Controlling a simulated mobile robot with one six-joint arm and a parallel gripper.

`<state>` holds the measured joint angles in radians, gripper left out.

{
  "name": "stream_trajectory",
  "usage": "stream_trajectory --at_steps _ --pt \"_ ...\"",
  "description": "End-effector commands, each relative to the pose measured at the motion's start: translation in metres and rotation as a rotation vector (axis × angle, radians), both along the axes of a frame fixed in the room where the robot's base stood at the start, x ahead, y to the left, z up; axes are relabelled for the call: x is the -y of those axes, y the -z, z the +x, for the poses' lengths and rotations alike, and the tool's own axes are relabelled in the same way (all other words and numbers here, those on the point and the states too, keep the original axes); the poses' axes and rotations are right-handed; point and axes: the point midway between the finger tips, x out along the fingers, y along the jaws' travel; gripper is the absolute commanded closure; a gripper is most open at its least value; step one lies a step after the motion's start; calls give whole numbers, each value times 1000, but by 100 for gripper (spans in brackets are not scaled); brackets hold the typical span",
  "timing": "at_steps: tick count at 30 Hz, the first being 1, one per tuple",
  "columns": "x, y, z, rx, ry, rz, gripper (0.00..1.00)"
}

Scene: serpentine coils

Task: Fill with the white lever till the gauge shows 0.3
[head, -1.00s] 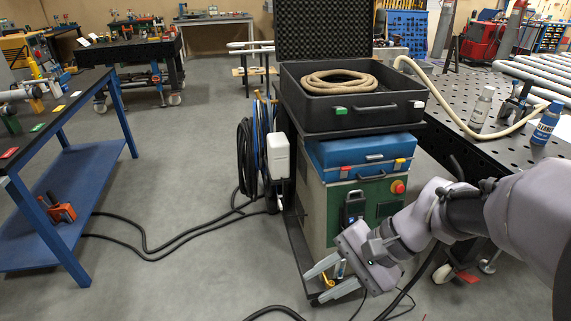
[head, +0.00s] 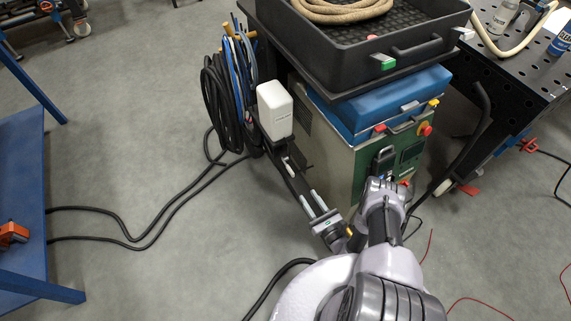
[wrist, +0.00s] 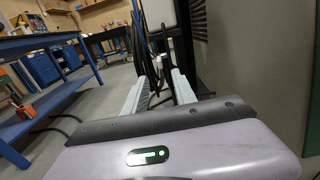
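A white container (head: 275,110) is mounted at the left side of the green cabinet in the head view. A small white piece (head: 284,165) shows just below it, and a small white piece (wrist: 158,62) shows between the fingers in the wrist view; this may be the white lever. My gripper (head: 310,197) is open and empty, low beside the cabinet's left side, its fingers pointing up towards the white container. In the wrist view my gripper (wrist: 160,80) has its two fingers well apart, with the white piece beyond them. I cannot make out a gauge or its reading.
The green cabinet (head: 330,150) stands right of my gripper, with a blue case (head: 375,105) and a black tray (head: 365,65) on top. Coiled black hose (head: 222,105) hangs left of the white container. Cables cross the floor; open floor lies left.

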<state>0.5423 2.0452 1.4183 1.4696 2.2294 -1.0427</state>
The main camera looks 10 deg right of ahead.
Motion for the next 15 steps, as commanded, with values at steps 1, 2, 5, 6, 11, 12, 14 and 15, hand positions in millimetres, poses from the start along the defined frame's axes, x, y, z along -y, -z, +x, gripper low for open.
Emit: stream_trajectory --at_steps 1,2,5,6,11,12,14,15 --pt "-6 4 15 3 -9 -2 67" --pt "-10 4 23 4 -10 -2 67" --pt "-19 5 51 3 -10 -1 67" --pt "-22 5 62 3 -9 -1 67" --pt "-34 4 99 3 -7 0 67" --pt "-37 4 107 3 -7 0 67" --pt "-39 3 116 2 -7 0 67" --pt "-41 3 121 2 -7 2 67"
